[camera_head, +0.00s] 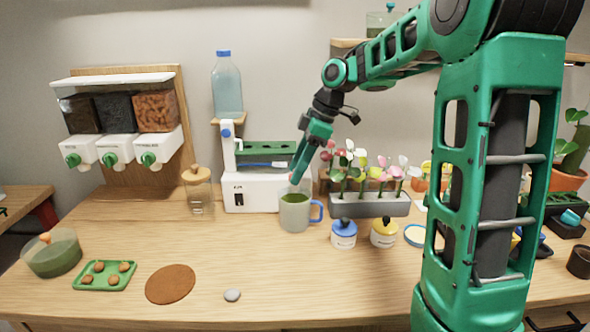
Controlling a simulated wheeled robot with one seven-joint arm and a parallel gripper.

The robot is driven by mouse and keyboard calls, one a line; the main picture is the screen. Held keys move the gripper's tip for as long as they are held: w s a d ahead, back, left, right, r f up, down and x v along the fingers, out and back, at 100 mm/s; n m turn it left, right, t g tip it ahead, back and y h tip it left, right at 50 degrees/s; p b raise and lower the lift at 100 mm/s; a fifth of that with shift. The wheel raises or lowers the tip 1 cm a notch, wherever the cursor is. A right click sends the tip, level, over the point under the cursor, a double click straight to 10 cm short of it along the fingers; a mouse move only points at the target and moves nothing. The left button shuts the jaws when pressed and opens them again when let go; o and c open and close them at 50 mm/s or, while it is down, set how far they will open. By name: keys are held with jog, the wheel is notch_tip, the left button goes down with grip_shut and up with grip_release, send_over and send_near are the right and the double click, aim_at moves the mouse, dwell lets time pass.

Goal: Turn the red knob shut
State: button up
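My gripper (298,170) points down just above a mug (294,213) that holds green liquid and has a blue handle. It is seen side-on and small, so I cannot tell whether its fingers are open or shut. A small reddish patch shows at the fingertips; I cannot tell whether it is the red knob. No other red knob is clearly visible. A white appliance (238,193) stands behind and left of the mug, with a blue knob (226,133) on its upright post. Three dispensers at the left have green knobs (111,159).
A water bottle (227,85) stands on a small shelf behind the appliance. A grey planter (368,205) with flowers is right of the mug. A blue-lidded jar (344,236) and a yellow-lidded jar (383,234) stand before it. The front middle of the table is mostly clear.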

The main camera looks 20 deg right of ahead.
jog(key=v, duration=1)
jog(key=shift+d+r, duration=0.25)
dwell(0.3)
jog(key=s+d+f+m+h, duration=0.1)
jog(key=s+d+f+m, duration=0.1)
jog(key=s+f+m, duration=0.4)
jog(key=s+d+f+m+g+h, duration=0.1)
jog(key=s+f+m, duration=0.4)
jog(key=s, duration=1.1)
jog(key=s+d+f+m+h, duration=0.1)
jog(key=s+d+f+m, duration=0.2)
jog(key=s+f+m, duration=0.3)
jog(key=s+m, duration=0.3)
jog(key=s, duration=0.2)
jog(key=shift+f+g+h, duration=0.3)
jog(key=shift+f+h, duration=0.05)
jog(key=shift+h, duration=0.05)
jog(key=shift+w, duration=0.1)
